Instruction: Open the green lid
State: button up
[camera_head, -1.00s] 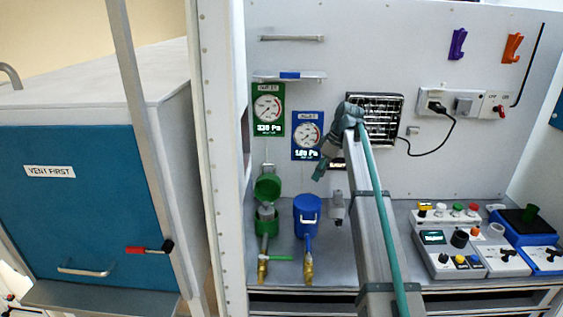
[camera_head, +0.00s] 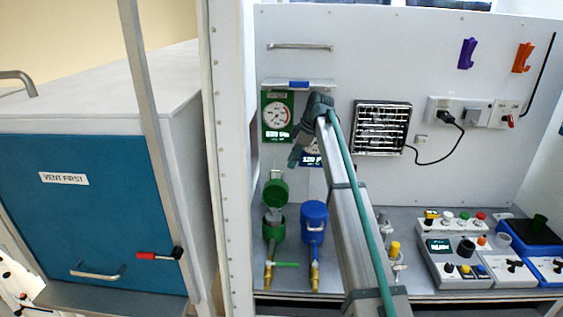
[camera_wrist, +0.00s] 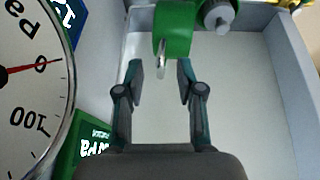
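The green lid (camera_head: 275,192) stands raised at the back of the green pot (camera_head: 273,230), whose grey mouth shows open. In the wrist view the lid (camera_wrist: 178,30) is a green piece with a small metal handle at its lower left edge. My gripper (camera_head: 294,163) is above and slightly right of the lid in the head view. In the wrist view my gripper (camera_wrist: 161,84) has its fingers spread, with nothing between them. The lid and its handle lie just beyond the fingertips, apart from them as far as I can tell.
A closed blue pot (camera_head: 314,221) stands right of the green one. A green-framed gauge (camera_head: 277,116) is on the wall close to my gripper, and a large dial (camera_wrist: 30,85) fills the wrist view's left. A shelf (camera_head: 300,84) is above. Control boxes (camera_head: 465,270) stand at right.

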jog(key=a+p, duration=0.1)
jog(key=a, duration=0.2)
jog(key=shift+a+r, duration=0.1)
jog(key=shift+r, duration=0.1)
jog(key=shift+a+f, duration=0.15)
jog(key=shift+f, duration=0.55)
jog(key=shift+x, duration=0.95)
grip_shut()
